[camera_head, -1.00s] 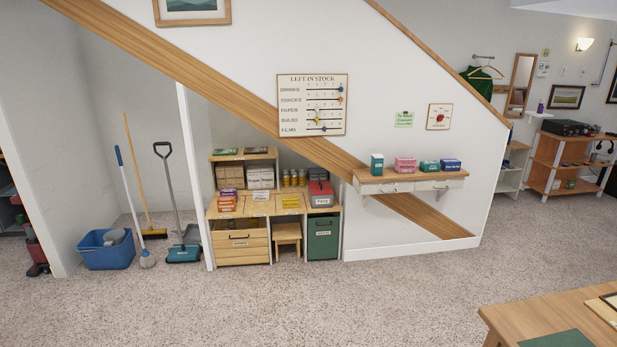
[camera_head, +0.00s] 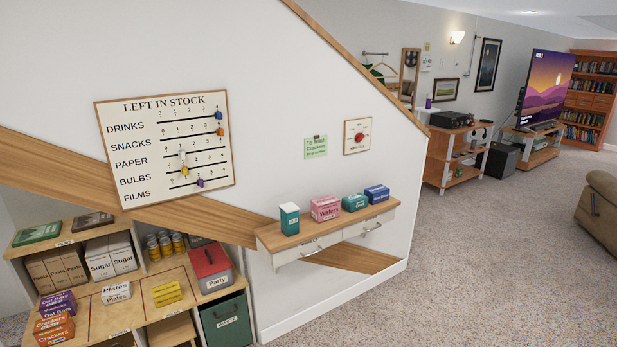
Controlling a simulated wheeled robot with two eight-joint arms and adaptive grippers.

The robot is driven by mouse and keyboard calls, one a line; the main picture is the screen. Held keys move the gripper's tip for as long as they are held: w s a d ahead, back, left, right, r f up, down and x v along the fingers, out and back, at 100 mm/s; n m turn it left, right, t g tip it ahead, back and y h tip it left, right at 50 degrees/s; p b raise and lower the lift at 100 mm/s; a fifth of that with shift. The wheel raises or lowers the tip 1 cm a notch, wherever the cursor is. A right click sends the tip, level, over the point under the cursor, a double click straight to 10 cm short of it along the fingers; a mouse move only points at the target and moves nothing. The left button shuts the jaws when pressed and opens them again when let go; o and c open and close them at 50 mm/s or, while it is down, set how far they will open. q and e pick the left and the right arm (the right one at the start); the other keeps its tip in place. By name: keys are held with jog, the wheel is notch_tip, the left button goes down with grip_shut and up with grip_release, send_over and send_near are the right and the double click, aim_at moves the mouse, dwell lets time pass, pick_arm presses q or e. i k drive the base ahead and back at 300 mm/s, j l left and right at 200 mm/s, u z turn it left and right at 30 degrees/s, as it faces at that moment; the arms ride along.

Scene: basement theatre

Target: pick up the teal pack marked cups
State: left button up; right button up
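Two teal packs stand on the wooden wall shelf (camera_head: 268,241). One is an upright teal pack (camera_head: 290,221) with a white top at the shelf's left end. The other is a lower, wider teal pack (camera_head: 355,203) between a pink pack (camera_head: 325,208) and a blue pack (camera_head: 377,194). The lettering on both teal packs is too small to read, so I cannot tell which is marked cups. Neither of my grippers is in view.
The shelf has two drawers with handles (camera_head: 372,228). A stock unit (camera_head: 125,315) with packs, cans and a red Party box (camera_head: 211,268) stands lower left. A stock board (camera_head: 168,150) hangs above. Carpet (camera_head: 450,270) is clear to the right.

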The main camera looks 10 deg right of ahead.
aim_at(352, 203)
jog(key=i+l+z, duration=0.15)
jog(key=i+z, duration=0.25)
jog(key=i, duration=0.2)
jog(key=i+z, duration=0.4)
jog(key=i, duration=0.25)
jog(key=i+j+z, duration=0.35)
jog(key=i, duration=0.25)
jog(key=i+l, duration=0.1)
jog(key=i, duration=0.35)
jog(key=i+l+u, duration=0.1)
jog(key=i, duration=0.4)
jog(key=i+u, duration=0.25)
jog(key=u, duration=0.2)
jog(key=i+u, duration=0.3)
jog(key=u, duration=0.15)
jog(key=i+l+u, duration=0.2)
jog(key=u, duration=0.25)
